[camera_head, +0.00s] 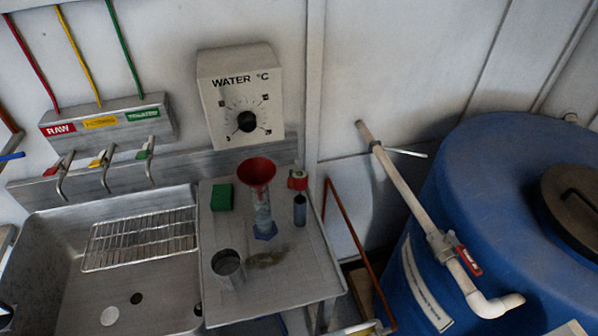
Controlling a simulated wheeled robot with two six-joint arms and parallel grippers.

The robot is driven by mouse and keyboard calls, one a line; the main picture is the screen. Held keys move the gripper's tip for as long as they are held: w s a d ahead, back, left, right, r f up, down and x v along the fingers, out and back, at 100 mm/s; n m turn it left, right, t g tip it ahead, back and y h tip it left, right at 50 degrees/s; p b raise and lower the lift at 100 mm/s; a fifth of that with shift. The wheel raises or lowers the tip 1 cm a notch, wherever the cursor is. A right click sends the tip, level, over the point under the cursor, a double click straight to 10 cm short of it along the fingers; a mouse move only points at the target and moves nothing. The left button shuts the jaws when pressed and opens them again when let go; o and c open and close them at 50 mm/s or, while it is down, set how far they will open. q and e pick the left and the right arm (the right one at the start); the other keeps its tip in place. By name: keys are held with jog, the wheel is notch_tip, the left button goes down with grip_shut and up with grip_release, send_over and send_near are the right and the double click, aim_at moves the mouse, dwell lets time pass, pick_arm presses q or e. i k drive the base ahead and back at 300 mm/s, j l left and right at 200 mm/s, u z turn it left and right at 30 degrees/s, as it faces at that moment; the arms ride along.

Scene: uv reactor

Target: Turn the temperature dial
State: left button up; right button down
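The temperature dial (246,122) is a round black knob with a scale around it. It sits on the front of a pale box (236,72) marked "WATER °C", fixed to the wall above the steel side counter. Nothing covers the dial. The exact setting of its pointer is too small to read. I cannot make out either of my grippers in this view, and nothing touches the dial.
Below the dial, the counter (310,262) holds a red funnel (257,171) on a clear cylinder, a green sponge (221,197), a dark bottle (299,210) and a metal cup (227,265). A sink with a rack (140,240) is left. A blue tank (480,190) stands right.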

aim_at(247, 122)
jog(key=k+j+z, duration=0.1)
jog(key=k+z, duration=0.6)
jog(key=k+l+z, duration=0.15)
jog(key=k+z, duration=0.2)
jog(key=k, duration=0.05)
